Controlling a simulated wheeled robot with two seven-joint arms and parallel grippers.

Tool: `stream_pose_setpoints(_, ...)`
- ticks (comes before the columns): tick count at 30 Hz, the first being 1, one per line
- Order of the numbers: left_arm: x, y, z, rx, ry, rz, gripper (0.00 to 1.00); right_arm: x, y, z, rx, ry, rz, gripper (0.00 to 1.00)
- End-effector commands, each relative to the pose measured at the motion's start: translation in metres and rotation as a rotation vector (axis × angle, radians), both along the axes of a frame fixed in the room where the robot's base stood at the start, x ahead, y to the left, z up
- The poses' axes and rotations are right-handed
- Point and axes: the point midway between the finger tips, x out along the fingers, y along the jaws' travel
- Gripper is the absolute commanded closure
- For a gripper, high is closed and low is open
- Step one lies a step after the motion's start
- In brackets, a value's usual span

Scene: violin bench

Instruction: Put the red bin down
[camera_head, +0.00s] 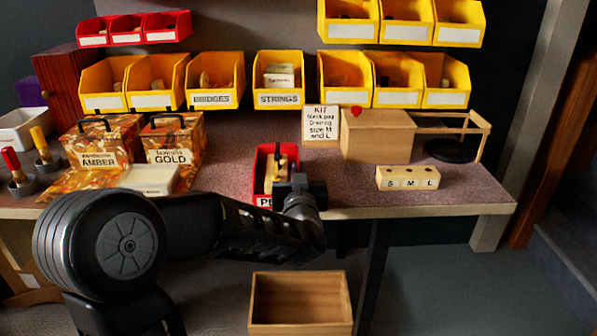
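The red bin (261,170) is near the front edge of the bench, in the middle of the camera_head view. It looks upright, with pale wooden pieces (283,168) inside and a white label (264,201) reading "PE..." on its front; the rest of the label is hidden. My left gripper (284,186) is at the bin's front right side, overlapping it in the picture. Its fingertips are largely hidden, so its grip on the bin cannot be made out. Whether the bin's base touches the bench is also unclear. My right gripper is not in view.
The bench top (228,150) is clear left of the bin. A white tray (150,179) and AMBER (97,160) and GOLD (172,157) boxes stand left. A wooden box (376,140) and S M L block (407,178) stand right. An open wooden crate (301,328) is below.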

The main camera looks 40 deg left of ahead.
Motion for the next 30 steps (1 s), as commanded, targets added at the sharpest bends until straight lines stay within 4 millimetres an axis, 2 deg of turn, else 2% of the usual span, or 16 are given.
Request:
stream_pose_setpoints(1,0.000,0.000,0.000,-0.001,0.001,0.000,0.92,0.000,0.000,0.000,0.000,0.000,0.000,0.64)
stream_pose_setpoints(7,0.000,0.000,0.000,-0.001,0.001,0.000,0.75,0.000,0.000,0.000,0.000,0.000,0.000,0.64)
stream_pose_setpoints(19,-0.001,0.000,0.005,-0.001,0.001,0.000,0.75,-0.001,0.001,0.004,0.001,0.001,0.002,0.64)
stream_pose_setpoints(23,-0.011,-0.009,0.004,-0.001,0.002,-0.003,0.75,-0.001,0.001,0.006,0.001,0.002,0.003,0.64)
stream_pose_setpoints(30,-0.050,-0.039,0.008,0.000,0.000,-0.003,0.75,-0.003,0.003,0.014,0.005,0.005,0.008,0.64)
